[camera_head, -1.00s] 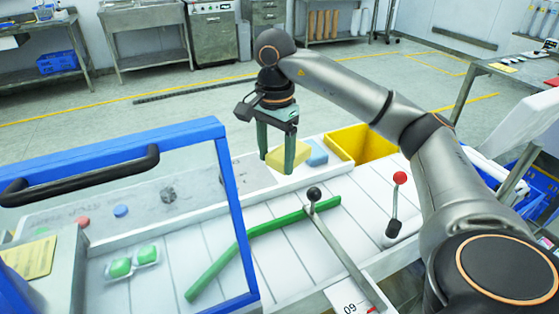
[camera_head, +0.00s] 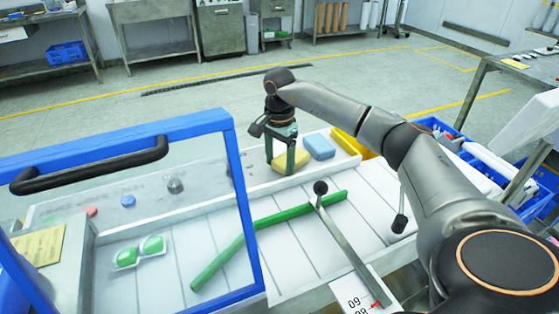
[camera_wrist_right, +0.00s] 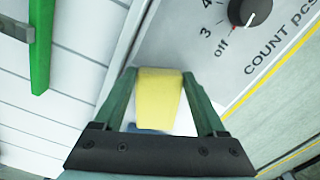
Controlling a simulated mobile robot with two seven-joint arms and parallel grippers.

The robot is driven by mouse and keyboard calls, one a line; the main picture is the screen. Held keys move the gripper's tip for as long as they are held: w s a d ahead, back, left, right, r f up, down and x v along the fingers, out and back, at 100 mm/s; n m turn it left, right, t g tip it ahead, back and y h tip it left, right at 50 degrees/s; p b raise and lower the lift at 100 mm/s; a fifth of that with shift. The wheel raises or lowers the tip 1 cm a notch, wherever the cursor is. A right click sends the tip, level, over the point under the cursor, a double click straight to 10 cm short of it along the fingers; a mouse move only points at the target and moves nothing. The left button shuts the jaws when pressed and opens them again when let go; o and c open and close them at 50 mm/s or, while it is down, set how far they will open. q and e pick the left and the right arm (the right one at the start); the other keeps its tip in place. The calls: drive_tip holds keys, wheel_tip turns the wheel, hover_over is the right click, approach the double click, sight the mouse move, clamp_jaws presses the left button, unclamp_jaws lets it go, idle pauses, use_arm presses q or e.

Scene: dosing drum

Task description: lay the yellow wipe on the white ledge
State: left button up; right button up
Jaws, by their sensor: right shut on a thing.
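The yellow wipe (camera_head: 303,158) is a soft yellow block at the white ledge (camera_head: 317,170), a long pale strip with a raised front rim behind the slatted deck. My right gripper (camera_head: 280,163) points down with its green fingers on either side of the yellow wipe and is shut on it. In the right wrist view the yellow wipe (camera_wrist_right: 158,98) sits between both fingers. A blue wipe (camera_head: 319,146) lies just right of it. I cannot tell whether the yellow wipe's underside touches the ledge. My left gripper is not in view.
A green bar (camera_head: 222,262) lies across the white deck, near a black-knobbed lever (camera_head: 339,240). A blue-framed clear guard (camera_head: 240,200) stands at left. A yellow bin (camera_head: 350,143) is at right, partly behind my arm. A knob (camera_wrist_right: 250,12) shows in the wrist view.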

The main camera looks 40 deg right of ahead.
drive_tip(key=o, duration=1)
drive_tip(key=shift+f, duration=0.1)
drive_tip(key=shift+o, duration=0.2)
wheel_tip(320, 180, up, 12)
drive_tip(key=shift+r+p, duration=0.2)
drive_tip(key=shift+p, duration=0.25)
